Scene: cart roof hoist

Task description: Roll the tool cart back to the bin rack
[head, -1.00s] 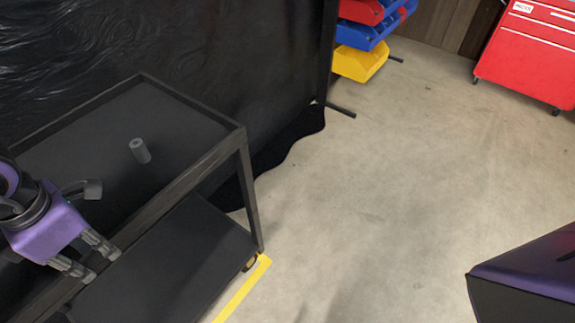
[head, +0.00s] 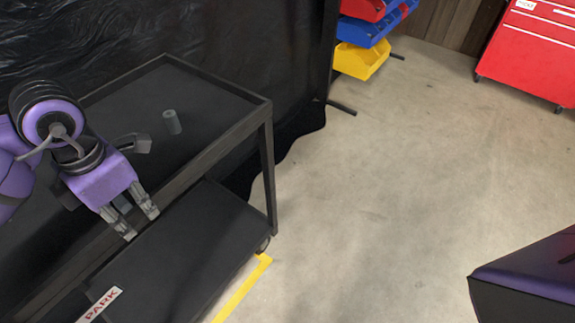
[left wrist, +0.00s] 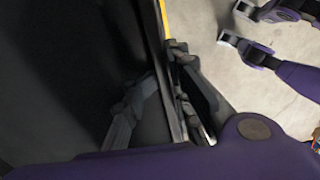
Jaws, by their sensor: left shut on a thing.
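The black tool cart (head: 225,145) stands at the left in the head view, with a raised rim around its top and a lower shelf. My left gripper (head: 139,221) is shut on the cart's near long rim. In the left wrist view, the fingers (left wrist: 160,100) lie on either side of that rim. The bin rack (head: 335,85) stands beyond the cart's far right corner, with red, blue and yellow bins; its left part is behind the black sheet. A gap of floor separates cart and rack.
A small grey cylinder (head: 172,122) stands on the cart top. A black plastic sheet (head: 230,35) hangs along the cart's far side. Yellow floor tape (head: 240,290) runs by the right caster. A red cabinet (head: 530,55) stands at far right. Open concrete floor lies between.

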